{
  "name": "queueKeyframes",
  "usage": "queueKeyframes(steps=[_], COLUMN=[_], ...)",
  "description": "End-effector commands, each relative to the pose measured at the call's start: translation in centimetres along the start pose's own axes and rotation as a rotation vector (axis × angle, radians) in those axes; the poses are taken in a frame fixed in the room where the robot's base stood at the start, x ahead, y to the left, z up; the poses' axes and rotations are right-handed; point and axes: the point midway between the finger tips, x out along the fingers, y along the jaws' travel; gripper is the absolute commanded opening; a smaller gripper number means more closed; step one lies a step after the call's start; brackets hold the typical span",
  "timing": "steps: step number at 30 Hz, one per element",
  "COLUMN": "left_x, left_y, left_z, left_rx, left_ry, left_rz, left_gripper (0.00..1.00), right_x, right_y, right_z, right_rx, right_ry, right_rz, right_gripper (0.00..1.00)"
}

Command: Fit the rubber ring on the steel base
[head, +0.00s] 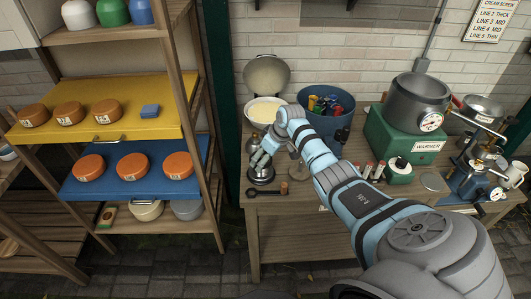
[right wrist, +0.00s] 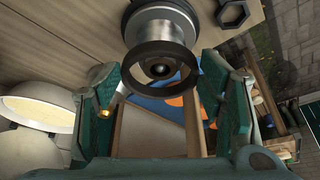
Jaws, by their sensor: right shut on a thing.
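The steel base (head: 261,178) stands on the wooden bench near its front left corner, below my right gripper (head: 262,158). In the right wrist view the base is a shiny cylinder (right wrist: 158,30) with a dark centre. The black rubber ring (right wrist: 136,82) is between the two teal finger pads of my right gripper (right wrist: 160,85), which touch its sides. The ring lines up around the base's near end in that view. I cannot tell whether it is seated or just above. My left gripper is not in view.
A cream pot (head: 265,110) and a blue bin of coloured items (head: 325,112) stand behind. A green warmer (head: 405,136) is to the right. A shelf with cheeses (head: 160,122) stands left.

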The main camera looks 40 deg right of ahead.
Motion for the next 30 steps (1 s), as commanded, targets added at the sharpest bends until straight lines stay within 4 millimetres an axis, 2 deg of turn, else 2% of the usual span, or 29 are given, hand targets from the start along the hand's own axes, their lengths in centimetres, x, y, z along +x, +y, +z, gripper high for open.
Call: queueKeyframes(steps=[30], left_x=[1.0], left_y=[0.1], left_z=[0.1], left_rx=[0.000], left_ry=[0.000], left_rz=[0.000], left_gripper=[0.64], right_x=[1.5], right_y=[0.0], right_z=[0.6], right_rx=[0.000], right_ry=[0.000], right_rz=[0.000], right_gripper=[0.44])
